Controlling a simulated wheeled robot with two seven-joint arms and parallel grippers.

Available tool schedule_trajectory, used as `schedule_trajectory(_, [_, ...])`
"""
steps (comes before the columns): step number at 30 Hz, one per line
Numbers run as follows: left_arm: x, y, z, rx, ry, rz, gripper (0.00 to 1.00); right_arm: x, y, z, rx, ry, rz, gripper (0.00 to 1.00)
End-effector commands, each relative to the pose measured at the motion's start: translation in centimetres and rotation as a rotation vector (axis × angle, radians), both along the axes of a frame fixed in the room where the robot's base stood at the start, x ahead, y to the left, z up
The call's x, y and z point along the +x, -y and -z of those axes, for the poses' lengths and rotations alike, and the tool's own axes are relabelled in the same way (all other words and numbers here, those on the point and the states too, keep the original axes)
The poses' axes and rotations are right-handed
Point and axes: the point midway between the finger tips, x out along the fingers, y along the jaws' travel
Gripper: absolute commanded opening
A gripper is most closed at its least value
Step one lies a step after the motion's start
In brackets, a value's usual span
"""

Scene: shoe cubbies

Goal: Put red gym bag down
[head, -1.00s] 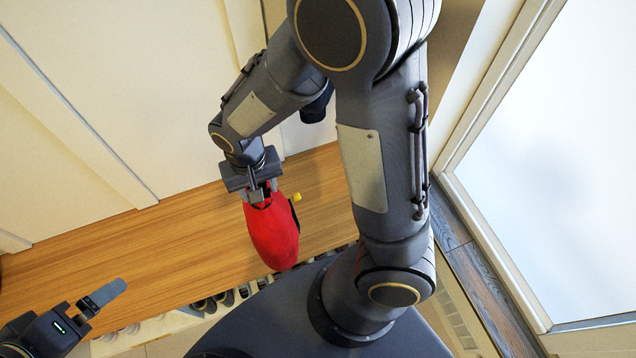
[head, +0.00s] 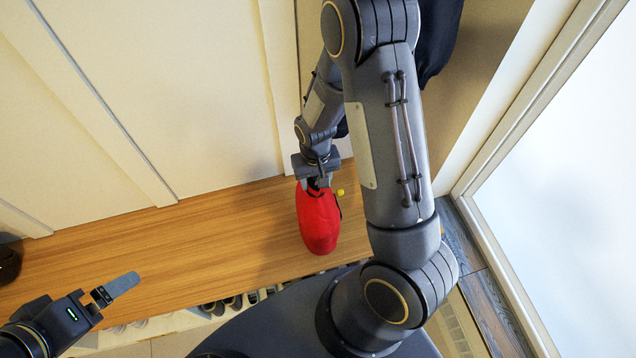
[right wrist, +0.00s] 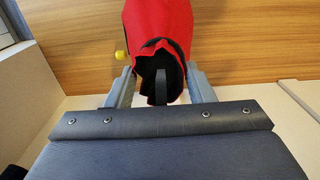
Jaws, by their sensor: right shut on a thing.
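The red gym bag (head: 318,222) is at the wooden bench top (head: 190,235), near its right part. My right gripper (head: 317,184) is shut on the bag's upper end. In the right wrist view the bag (right wrist: 163,28) sits between the two fingers (right wrist: 160,90), with its dark opening facing the camera. Whether the bag's underside touches the wood cannot be told. My left gripper (head: 118,290) is at the lower left, apart from the bag; one finger shows clearly, and I cannot tell if it is open.
Shoes (head: 228,302) sit in cubbies below the bench's front edge. A dark round object (head: 8,264) is at the bench's far left. Dark cloth (head: 438,40) hangs at the upper right.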

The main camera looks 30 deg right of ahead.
Motion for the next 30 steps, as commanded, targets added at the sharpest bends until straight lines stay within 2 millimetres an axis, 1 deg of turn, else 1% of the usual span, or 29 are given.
schedule_trajectory(5, [0.0, 0.0, -0.2, 0.0, 0.0, 0.0, 1.0, 0.3, 0.9, 1.1, 0.0, 0.0, 0.003, 0.0])
schedule_trajectory(9, [0.0, 0.0, -1.0, 0.0, 0.0, 0.0, 1.0, 0.2, 0.8, 3.0, -0.001, -0.002, 0.0, 0.0])
schedule_trajectory(12, [0.0, 0.0, -1.2, 0.0, 0.0, 0.0, 1.0, 0.3, 0.8, 3.8, 0.001, 0.0, 0.0, 0.0])
schedule_trajectory(20, [0.0, 0.0, -1.1, 0.0, 0.0, 0.0, 1.0, 0.3, 0.7, 4.0, 0.001, 0.002, 0.0, 0.0])
schedule_trajectory(23, [0.0, 0.0, -0.7, 0.0, 0.0, 0.0, 1.0, 0.3, 0.7, 4.3, 0.001, 0.002, 0.0, 0.0])
schedule_trajectory(24, [0.0, 0.0, -0.7, 0.0, 0.0, 0.0, 1.0, 0.3, 0.7, 4.4, 0.001, 0.001, 0.0, 0.5])
schedule_trajectory(29, [0.0, 0.0, -0.8, 0.0, 0.0, 0.0, 1.0, 0.3, 0.7, 4.3, 0.001, 0.001, 0.0, 0.7])
schedule_trajectory(30, [0.0, 0.0, -0.8, 0.0, 0.0, 0.0, 1.0, 0.3, 0.7, 4.3, 0.001, 0.001, 0.0, 0.7])
